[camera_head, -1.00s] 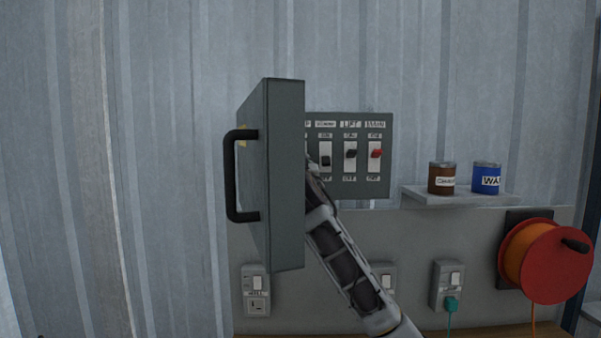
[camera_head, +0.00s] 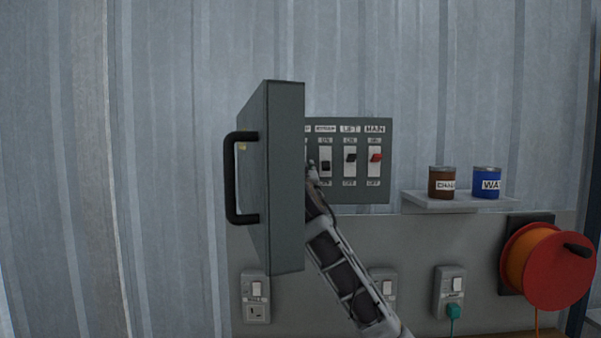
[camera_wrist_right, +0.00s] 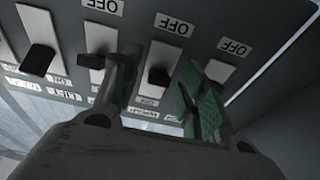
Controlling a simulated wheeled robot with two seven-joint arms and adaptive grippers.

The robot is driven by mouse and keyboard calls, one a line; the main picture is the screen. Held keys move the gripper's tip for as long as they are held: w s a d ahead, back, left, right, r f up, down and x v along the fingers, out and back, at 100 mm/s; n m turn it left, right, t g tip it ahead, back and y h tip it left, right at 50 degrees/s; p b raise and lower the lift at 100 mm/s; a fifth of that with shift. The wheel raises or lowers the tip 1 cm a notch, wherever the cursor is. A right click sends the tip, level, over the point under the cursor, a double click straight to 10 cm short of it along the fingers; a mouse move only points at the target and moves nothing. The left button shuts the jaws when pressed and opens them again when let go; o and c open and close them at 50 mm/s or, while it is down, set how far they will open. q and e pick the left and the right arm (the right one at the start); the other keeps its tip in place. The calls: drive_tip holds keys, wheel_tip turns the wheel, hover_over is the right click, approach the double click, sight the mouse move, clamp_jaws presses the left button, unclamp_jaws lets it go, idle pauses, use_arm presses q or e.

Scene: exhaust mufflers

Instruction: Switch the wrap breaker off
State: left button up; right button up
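The grey breaker panel (camera_head: 364,194) is on the wall, its left part hidden by the open door (camera_head: 285,180). The labels LIFT and MAIN read clearly; a WRAP label cannot be made out. The red MAIN lever (camera_head: 376,157) and black LIFT lever (camera_head: 350,157) sit high; the black lever left of them (camera_head: 325,166) sits lower. My right gripper (camera_head: 312,177) is partly behind the door edge. In the right wrist view the panel is upside down; my right gripper (camera_wrist_right: 160,95) is open, its fingers either side of a black lever (camera_wrist_right: 160,76). Contact cannot be told. My left gripper is out of view.
The door's black handle (camera_head: 233,177) faces left. Right of the panel, a shelf (camera_head: 440,203) holds a brown can (camera_head: 442,184) and a blue can (camera_head: 487,182). A red cable reel (camera_head: 550,268) and sockets (camera_head: 448,292) are lower on the wall.

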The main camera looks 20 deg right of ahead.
drive_tip(key=shift+r, duration=0.15)
wheel_tip(320, 180, up, 10)
idle(1.0)
drive_tip(key=shift+f, duration=0.2)
idle(0.4)
